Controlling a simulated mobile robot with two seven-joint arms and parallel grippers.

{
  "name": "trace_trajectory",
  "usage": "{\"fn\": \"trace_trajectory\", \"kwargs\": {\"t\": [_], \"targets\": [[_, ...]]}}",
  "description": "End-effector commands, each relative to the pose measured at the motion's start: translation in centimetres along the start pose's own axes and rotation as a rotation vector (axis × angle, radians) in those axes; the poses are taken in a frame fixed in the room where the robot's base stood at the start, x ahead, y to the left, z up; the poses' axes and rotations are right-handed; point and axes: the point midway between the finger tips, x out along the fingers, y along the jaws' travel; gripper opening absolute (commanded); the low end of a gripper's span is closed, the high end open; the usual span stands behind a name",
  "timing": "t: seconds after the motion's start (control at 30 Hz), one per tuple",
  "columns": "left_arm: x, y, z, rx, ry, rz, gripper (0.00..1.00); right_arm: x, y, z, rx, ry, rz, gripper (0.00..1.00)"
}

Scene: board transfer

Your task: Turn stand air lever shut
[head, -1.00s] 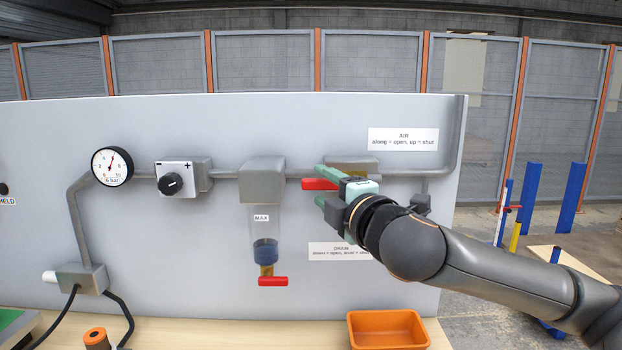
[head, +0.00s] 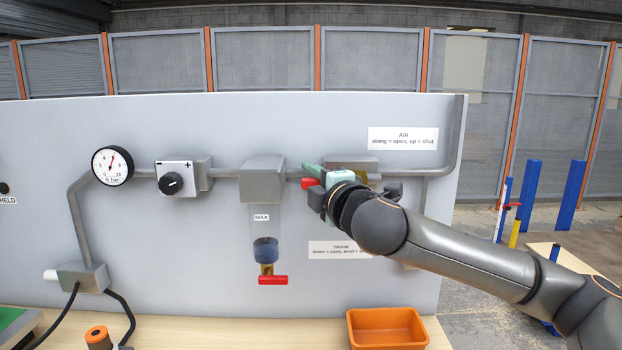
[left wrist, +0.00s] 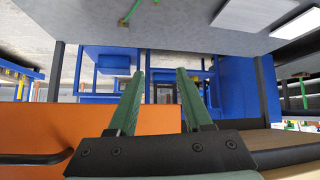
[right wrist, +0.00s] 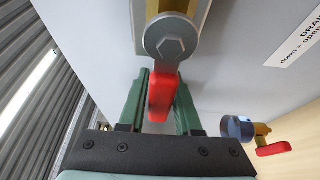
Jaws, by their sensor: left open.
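The red air lever (head: 310,183) points left along the pipe, below the AIR label (head: 403,139). In the right wrist view the lever (right wrist: 161,95) hangs from its grey pivot bolt and lies between the two green fingers of my right gripper (right wrist: 162,90). Narrow gaps seem to show beside the lever, so the fingers look open around it. In the head view my right gripper (head: 314,176) covers part of the valve. My left gripper (left wrist: 160,75) is open and empty in the left wrist view and is out of the head view.
The grey panel carries a gauge (head: 112,166), a knob block (head: 173,180) and a filter bowl (head: 266,225) with a red drain lever (head: 273,280) under it. An orange bin (head: 388,330) stands on the bench below my right arm.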

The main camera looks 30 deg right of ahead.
Motion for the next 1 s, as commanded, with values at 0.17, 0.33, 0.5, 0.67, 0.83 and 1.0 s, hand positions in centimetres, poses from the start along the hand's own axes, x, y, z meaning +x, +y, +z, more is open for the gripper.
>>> {"fn": "trace_trajectory", "kwargs": {"t": [0.17,0.33,0.5,0.67,0.83,1.0], "targets": [[0.10,-0.06,-0.24,0.001,0.005,-0.001,0.50,-0.01,0.00,0.02,0.000,0.000,0.000,0.11],[0.14,-0.07,-0.32,0.001,0.006,-0.001,0.50,-0.02,-0.01,0.03,0.000,-0.001,0.000,0.00],[0.14,-0.05,-0.31,0.000,0.005,-0.001,0.50,-0.01,-0.02,0.03,0.000,-0.001,0.000,0.00],[0.14,-0.03,-0.31,0.000,0.005,-0.001,0.50,-0.01,-0.02,0.03,0.000,-0.001,-0.001,0.00],[0.14,-0.01,-0.30,0.000,0.005,0.000,0.50,-0.01,-0.02,0.03,0.000,-0.001,-0.001,0.00],[0.13,0.01,-0.29,0.000,0.005,0.000,0.50,-0.01,-0.02,0.03,0.000,-0.001,-0.001,0.00]]}}
